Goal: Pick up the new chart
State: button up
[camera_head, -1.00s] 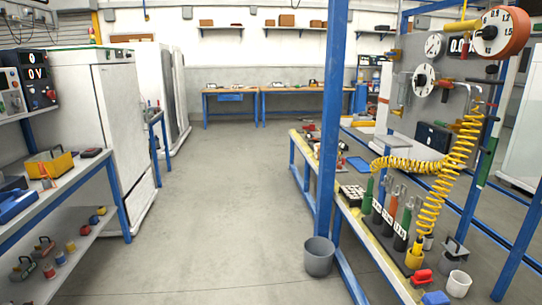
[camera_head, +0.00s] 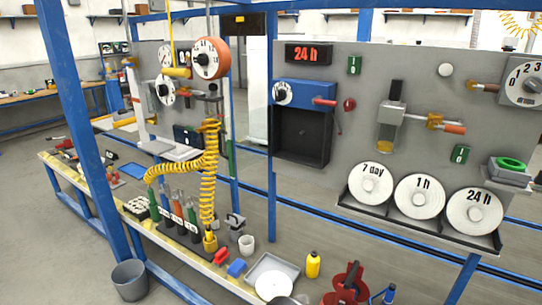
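Three white round charts stand side by side on a dark rack (camera_head: 405,226) on the grey panel at right. They are marked 7 day (camera_head: 370,184), 1 h (camera_head: 419,197) and 24 h (camera_head: 474,212). A red-lit display (camera_head: 308,53) above reads 24 h. Below it is a blue recorder (camera_head: 306,97) with a small white dial and an open dark box (camera_head: 300,136). I cannot tell which chart is the new one. My gripper is not in view.
The bench holds a grey tray (camera_head: 252,268), a white disc (camera_head: 273,284), a yellow bottle (camera_head: 313,264) and a red device (camera_head: 347,280). A blue post (camera_head: 84,140) stands at left, a grey bin (camera_head: 130,279) by it. Floor at left is clear.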

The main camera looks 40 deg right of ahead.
aim_at(475, 211)
jog(key=k+j+z, duration=0.15)
jog(key=z, duration=2.45)
